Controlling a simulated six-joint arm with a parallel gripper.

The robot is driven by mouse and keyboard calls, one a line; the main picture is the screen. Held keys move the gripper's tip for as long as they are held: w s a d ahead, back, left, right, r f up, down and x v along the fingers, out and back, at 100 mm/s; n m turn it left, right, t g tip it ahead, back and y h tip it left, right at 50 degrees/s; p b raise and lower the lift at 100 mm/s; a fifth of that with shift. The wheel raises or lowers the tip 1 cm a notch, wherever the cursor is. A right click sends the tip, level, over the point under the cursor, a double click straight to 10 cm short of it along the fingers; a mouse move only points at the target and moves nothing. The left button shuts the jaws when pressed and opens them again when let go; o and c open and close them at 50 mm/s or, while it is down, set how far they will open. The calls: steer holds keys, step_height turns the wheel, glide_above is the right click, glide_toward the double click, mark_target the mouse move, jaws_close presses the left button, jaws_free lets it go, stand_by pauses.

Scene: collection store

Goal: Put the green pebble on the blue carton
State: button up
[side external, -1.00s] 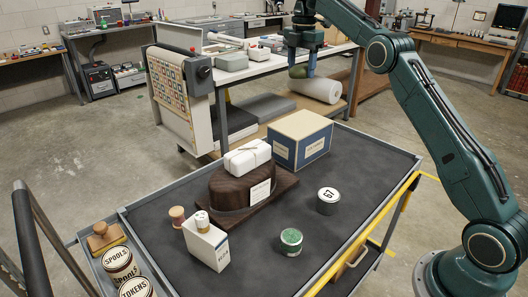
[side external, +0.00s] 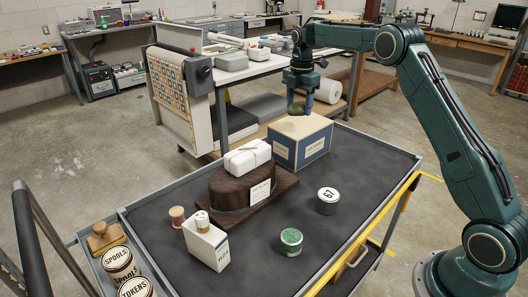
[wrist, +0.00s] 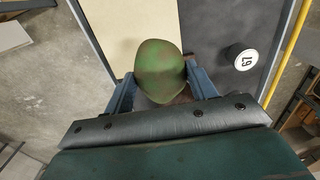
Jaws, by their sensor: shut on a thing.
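My gripper (side external: 302,104) is shut on the green pebble (side external: 296,108), which shows large between the two fingers in the wrist view (wrist: 160,70), mottled green and brown. The blue carton (side external: 315,149) has blue sides, a cream top and a pale label, and stands at the back of the cart. In the side view the pebble is just above the carton's top, toward its far edge; I cannot tell whether they touch. In the wrist view the carton's cream top (wrist: 125,28) lies beyond the pebble.
A white wrapped parcel (side external: 248,157) sits on a dark wooden stand (side external: 232,189) left of the carton. A tin marked 67 (side external: 328,201) and a green-topped tin (side external: 291,241) stand on the cart's dark top (side external: 375,165). A white box (side external: 206,242) and a spool (side external: 178,216) stand front left.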

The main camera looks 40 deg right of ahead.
mark_target(297, 131)
steer(key=shift+f, duration=3.2)
steer(key=shift+f, duration=0.15)
steer(key=o, duration=1.2)
steer(key=shift+o, duration=0.2)
step_height(297, 131, up, 12)
steer(key=shift+f, duration=0.1)
steer(key=shift+r, duration=0.2)
